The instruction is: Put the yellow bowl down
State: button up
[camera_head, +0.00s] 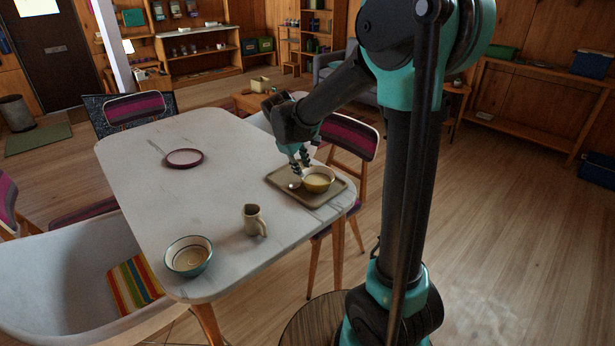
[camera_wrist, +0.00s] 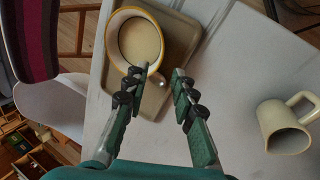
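The yellow bowl (camera_head: 318,180) sits upright on a tan tray (camera_head: 305,198) at the table's right end. It looks pale inside, and shows at the top of the wrist view (camera_wrist: 140,42) over the tray (camera_wrist: 181,38). My gripper (camera_head: 299,168) is at the bowl's left side in the head view. In the wrist view its fingers (camera_wrist: 160,76) stand apart with a clear gap. The left fingertip overlaps the bowl's near rim; I cannot tell whether it touches. Nothing is seen clamped between the fingers. A small pale item beside the bowl is too small to identify.
Chairs surround the table. The tabletop's middle is clear.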

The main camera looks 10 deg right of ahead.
jog(key=s+d+f+m+y, duration=0.1)
jog(key=s+d+f+m, duration=0.2)
jog(key=s, duration=0.5)
jog(key=s+d+f+m+y, duration=0.1)
jog(key=s+d+f+m, duration=0.2)
jog(key=s, duration=0.5)
jog(key=s+d+f+m+y, duration=0.1)
jog(key=s+d+f+m, duration=0.2)
jog(key=s, duration=0.5)
jog(key=shift+s+d+m+t, duration=0.15)
jog(key=shift+d+m+t, duration=0.25)
jog(key=shift+d, duration=0.5)
